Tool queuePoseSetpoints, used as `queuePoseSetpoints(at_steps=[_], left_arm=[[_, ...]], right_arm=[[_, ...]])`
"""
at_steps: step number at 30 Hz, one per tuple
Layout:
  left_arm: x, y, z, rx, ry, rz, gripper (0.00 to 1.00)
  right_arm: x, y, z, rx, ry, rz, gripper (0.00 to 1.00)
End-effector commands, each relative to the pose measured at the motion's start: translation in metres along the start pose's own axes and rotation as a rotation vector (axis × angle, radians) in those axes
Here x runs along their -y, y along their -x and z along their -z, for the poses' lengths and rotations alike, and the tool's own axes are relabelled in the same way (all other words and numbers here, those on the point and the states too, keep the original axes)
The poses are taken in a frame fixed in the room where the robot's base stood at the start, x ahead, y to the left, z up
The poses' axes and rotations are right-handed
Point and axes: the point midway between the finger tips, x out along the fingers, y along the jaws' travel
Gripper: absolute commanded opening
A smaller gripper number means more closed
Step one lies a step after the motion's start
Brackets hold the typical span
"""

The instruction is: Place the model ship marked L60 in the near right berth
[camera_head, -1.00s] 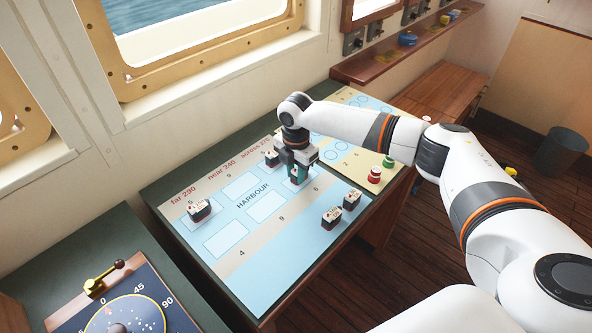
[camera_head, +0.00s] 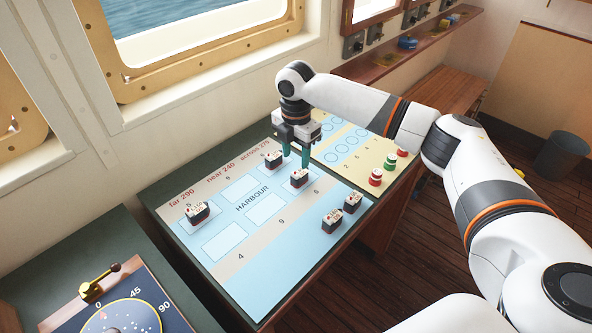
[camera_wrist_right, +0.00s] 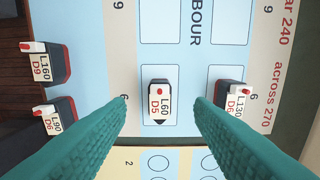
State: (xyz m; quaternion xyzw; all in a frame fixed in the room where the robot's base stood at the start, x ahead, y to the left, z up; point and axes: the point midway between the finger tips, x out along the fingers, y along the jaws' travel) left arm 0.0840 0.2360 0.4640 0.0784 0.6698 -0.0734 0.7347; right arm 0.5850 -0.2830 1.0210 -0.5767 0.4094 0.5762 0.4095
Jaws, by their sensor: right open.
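The model ship marked L60 (camera_wrist_right: 160,103), white on a dark hull, sits upright on the near right berth (camera_wrist_right: 147,87) of the harbour chart. In the head view the ship (camera_head: 299,179) stands on that pale rectangle, apart from the other ships. My right gripper (camera_head: 296,160) is open and empty just above it. In the right wrist view its two green fingers (camera_wrist_right: 160,103) stand either side of the ship with gaps between. My left gripper is not in view.
Ship L130 (camera_wrist_right: 235,99) stands on the far right berth. Another ship (camera_head: 197,211) stands at the far left berth. L160 (camera_wrist_right: 45,65) and L90 (camera_wrist_right: 53,116) stand off the berths on the near side.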

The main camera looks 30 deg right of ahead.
Motion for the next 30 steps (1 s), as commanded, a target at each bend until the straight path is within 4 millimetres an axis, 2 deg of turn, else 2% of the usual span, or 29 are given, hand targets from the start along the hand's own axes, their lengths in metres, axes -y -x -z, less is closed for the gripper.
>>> queuePoseSetpoints(at_steps=[3, 9, 26, 30], left_arm=[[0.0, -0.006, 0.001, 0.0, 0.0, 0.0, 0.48], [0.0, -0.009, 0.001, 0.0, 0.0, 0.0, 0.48], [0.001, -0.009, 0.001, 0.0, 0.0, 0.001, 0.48], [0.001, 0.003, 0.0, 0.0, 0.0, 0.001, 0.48]], right_arm=[[0.001, 0.022, 0.0, 0.0, 0.001, 0.003, 0.48], [0.001, 0.044, 0.0, 0.0, 0.0, 0.001, 0.48], [0.0, 0.048, 0.0, 0.0, 0.0, -0.001, 0.48], [0.0, 0.06, 0.0, 0.0, 0.0, 0.0, 0.48]])
